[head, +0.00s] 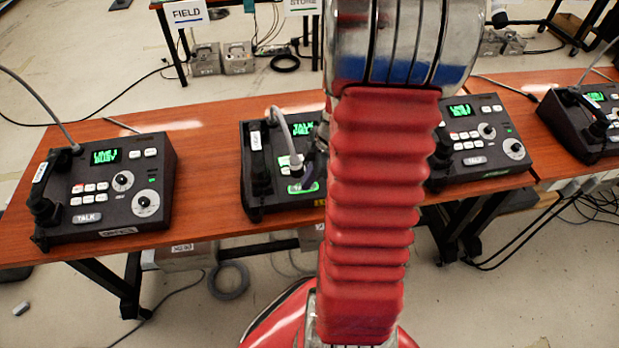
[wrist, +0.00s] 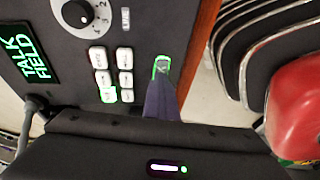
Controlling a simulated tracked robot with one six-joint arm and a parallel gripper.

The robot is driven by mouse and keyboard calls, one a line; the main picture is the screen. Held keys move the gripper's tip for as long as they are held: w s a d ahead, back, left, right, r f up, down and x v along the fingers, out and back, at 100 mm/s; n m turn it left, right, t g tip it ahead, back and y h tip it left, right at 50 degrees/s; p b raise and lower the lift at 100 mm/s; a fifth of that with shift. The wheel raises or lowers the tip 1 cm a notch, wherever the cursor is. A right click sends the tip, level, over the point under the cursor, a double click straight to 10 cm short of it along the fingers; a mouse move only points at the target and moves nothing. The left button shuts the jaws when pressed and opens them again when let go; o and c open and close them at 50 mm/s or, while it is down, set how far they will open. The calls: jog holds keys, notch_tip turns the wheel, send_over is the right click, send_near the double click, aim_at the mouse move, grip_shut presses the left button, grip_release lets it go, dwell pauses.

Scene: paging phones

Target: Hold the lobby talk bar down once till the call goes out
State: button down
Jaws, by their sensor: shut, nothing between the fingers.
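My gripper (wrist: 162,92) is shut and empty, its dark tips pointing at a talk bar (wrist: 163,65). The tips meet or nearly meet the bar, which is lit green around its edge. In the head view that bar (head: 303,188) is on the second phone from the left (head: 255,202), and my gripper (head: 308,172) is partly hidden by my arm. This phone's screen (wrist: 22,58) reads TALK FIELD in green, and one white key (wrist: 108,95) is lit green. No lobby name is readable on any phone.
The left phone (head: 110,205) shows LINE 1 BUSY. Another phone (head: 478,145) stands right of my arm, and one more (head: 583,125) at the far right. All stand on brown tables (head: 205,150). FIELD (head: 187,13) and STORE (head: 303,5) signs hang behind. Cables lie on the floor.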

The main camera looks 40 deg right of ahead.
jog(key=shift+s+a+f, duration=0.1)
jog(key=shift+s+f, duration=0.1)
jog(key=shift+f, duration=0.2)
jog(key=shift+r, duration=0.5)
jog(key=a+v, duration=0.1)
jog(key=v, duration=1.2)
jog(key=shift+r, duration=0.35)
jog(key=shift+w+a, duration=0.1)
